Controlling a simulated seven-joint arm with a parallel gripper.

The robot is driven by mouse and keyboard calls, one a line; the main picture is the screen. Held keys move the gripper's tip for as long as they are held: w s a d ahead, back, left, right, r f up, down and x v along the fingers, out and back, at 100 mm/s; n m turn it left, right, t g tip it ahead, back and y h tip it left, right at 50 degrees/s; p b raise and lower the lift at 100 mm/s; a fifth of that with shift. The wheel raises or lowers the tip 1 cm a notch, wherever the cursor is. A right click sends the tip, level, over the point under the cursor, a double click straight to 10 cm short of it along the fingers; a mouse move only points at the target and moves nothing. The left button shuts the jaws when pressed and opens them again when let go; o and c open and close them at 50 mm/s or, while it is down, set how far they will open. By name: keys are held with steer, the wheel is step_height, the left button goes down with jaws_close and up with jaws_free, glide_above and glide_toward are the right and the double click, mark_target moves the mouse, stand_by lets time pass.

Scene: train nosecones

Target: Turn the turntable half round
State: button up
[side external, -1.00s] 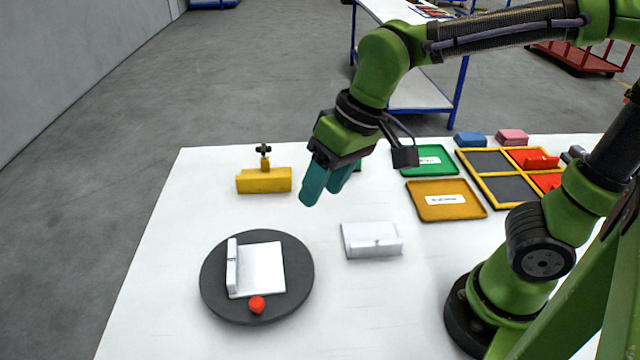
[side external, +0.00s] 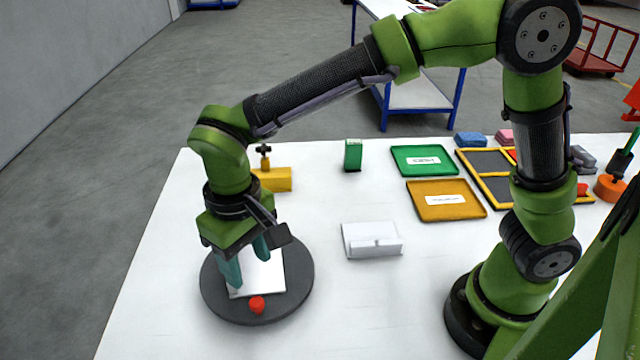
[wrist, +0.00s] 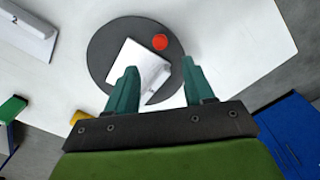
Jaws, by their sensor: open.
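The dark round turntable (side external: 300,295) lies on the white table at the front left. On it sits a white L-shaped fixture (side external: 268,278), partly hidden by my gripper in the side view. A red knob (side external: 257,304) stands near the turntable's front rim. It also shows in the wrist view (wrist: 160,42), beyond the fixture (wrist: 138,68). In the wrist view the fingers (wrist: 157,82) frame part of the fixture. Whether they touch it I cannot tell.
A second white fixture (side external: 371,240) stands right of the turntable. A yellow block with a dark knob (side external: 274,180) stands behind my gripper. A green block (side external: 353,155), green tray (side external: 423,160), orange tray (side external: 446,200) and yellow-edged divided tray (side external: 488,185) lie farther back and right.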

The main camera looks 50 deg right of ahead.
mark_target(256, 302)
step_height(256, 302, down, 10)
steer(key=shift+r, duration=0.2)
steer(key=shift+c, duration=0.3)
jaws_close()
